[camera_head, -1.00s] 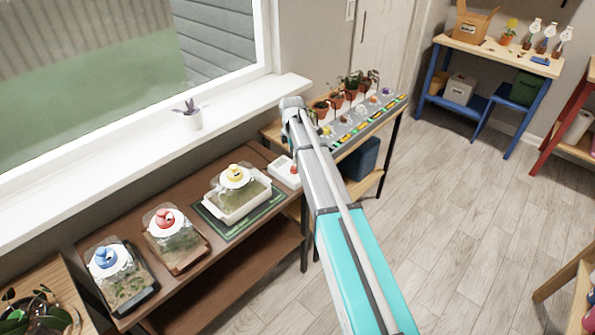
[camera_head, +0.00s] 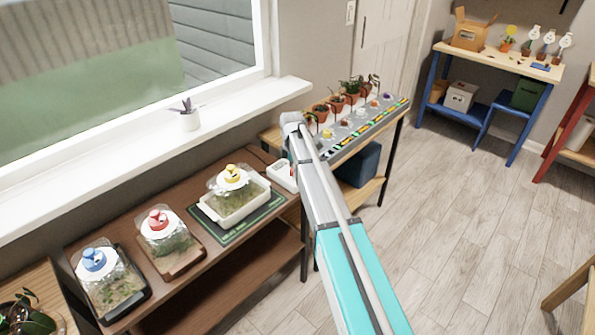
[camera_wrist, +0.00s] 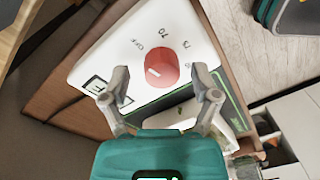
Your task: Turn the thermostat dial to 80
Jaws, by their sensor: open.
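The thermostat is a white box (camera_wrist: 120,52) with a red round dial (camera_wrist: 165,66) on its face, seen close in the wrist view. A small display sits at the box's left. My gripper (camera_wrist: 161,80) is open, its fingers apart on either side of the dial; contact cannot be told. In the head view the thermostat (camera_head: 281,174) is partly hidden behind my arm.
Beside the thermostat, a yellow-knobbed propagator (camera_head: 233,205) stands on a dark green mat (camera_head: 229,238). Red-knobbed (camera_head: 166,240) and blue-knobbed (camera_head: 105,280) propagators stand further left. The floor at right is clear.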

